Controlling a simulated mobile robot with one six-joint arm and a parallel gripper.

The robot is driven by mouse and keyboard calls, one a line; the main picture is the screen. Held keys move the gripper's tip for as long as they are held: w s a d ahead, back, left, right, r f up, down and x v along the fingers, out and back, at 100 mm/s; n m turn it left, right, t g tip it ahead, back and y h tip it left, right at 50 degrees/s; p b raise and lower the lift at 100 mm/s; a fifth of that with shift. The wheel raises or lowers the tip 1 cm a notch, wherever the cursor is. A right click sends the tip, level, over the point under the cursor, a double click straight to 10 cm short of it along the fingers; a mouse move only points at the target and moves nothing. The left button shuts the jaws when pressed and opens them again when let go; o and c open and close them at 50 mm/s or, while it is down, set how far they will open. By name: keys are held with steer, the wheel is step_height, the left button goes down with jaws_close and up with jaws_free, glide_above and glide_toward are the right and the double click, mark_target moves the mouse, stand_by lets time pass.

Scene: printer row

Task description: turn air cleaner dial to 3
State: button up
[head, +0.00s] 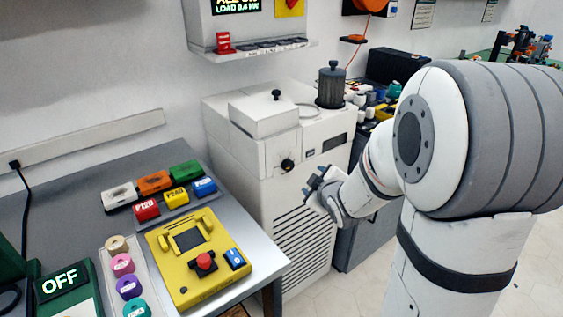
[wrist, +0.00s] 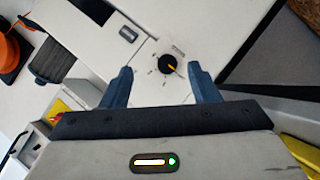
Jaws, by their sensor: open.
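The air cleaner (head: 245,150) is a tall white cabinet with a louvred front. Its dial (head: 287,165) is a black round knob on the upper front. In the wrist view the dial (wrist: 167,64) shows a yellow pointer line, with small marks around it too small to read. My gripper (head: 322,190) is in front of the cabinet, to the right of and below the dial in the head view. In the wrist view its two blue fingers (wrist: 160,80) are apart. The dial appears between them, nearer the right finger; no contact shows.
A grey table (head: 262,255) at left holds a yellow device (head: 200,255) with a red button, coloured blocks and tape rolls. A dark canister (head: 331,85) stands on the cabinet top. A wall shelf (head: 255,50) hangs above. Floor shows at lower right of the cabinet.

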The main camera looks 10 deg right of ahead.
mark_target(289, 167)
steer(key=w+a+f+n+t+y, duration=0.1)
steer(key=w, duration=0.2)
steer(key=w+a+f+n+t+y+b, duration=0.1)
steer(key=w+a+n+y, duration=0.1)
steer(key=w, duration=0.2)
steer(key=w+a+f+n+t+y, duration=0.1)
steer(key=w+n+t, duration=0.1)
steer(key=w, duration=0.1)
steer(key=shift+w+a+f+y+b, duration=0.25)
steer(key=shift+a+y+b, duration=0.05)
steer(key=shift+b, duration=0.05)
steer(key=shift+c, duration=0.2)
steer(key=c, duration=0.9)
